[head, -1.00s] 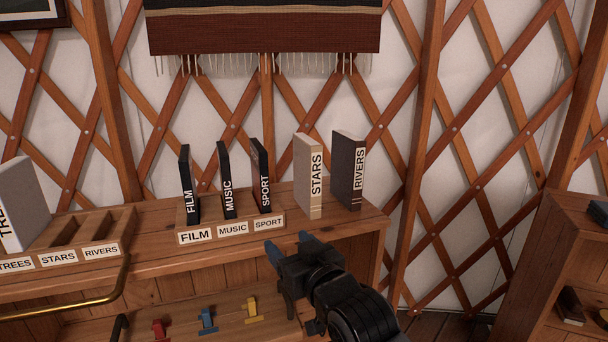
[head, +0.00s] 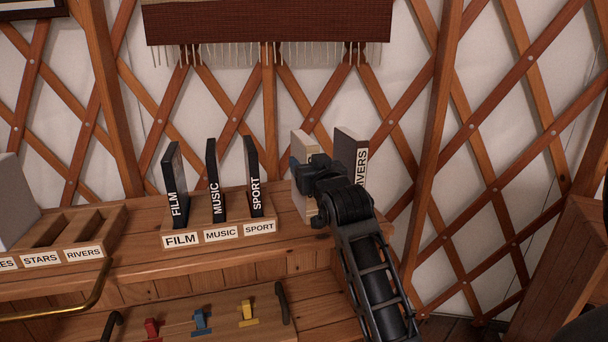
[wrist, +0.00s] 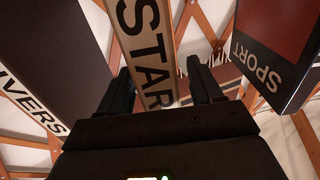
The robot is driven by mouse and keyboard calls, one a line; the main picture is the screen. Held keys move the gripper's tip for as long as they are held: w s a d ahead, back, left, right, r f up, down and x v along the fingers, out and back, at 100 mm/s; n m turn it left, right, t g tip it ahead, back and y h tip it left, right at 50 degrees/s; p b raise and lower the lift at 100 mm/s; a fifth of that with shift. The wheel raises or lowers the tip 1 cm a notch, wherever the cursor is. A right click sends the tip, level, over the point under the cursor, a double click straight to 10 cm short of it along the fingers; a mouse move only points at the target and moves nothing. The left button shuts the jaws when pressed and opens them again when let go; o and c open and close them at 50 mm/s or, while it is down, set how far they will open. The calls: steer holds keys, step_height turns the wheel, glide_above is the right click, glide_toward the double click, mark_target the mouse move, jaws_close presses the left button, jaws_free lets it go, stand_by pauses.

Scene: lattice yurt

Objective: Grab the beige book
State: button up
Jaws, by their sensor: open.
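The beige book (head: 305,146), labelled STARS in the wrist view (wrist: 150,45), stands upright on the wooden shelf top. My gripper (head: 305,172) is in front of it and hides most of its spine in the head view. In the wrist view my gripper (wrist: 165,90) is open, with one finger on each side of the beige spine. Gaps show beside the book, and I cannot tell whether either finger touches it.
A dark RIVERS book (head: 350,148) stands close on the right. On the left, a wooden rack (head: 220,234) holds the black FILM (head: 173,185), MUSIC (head: 215,180) and SPORT (head: 254,178) books. An empty-slotted holder (head: 85,253) lies further left.

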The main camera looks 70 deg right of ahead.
steer(key=shift+x, duration=1)
jaws_close()
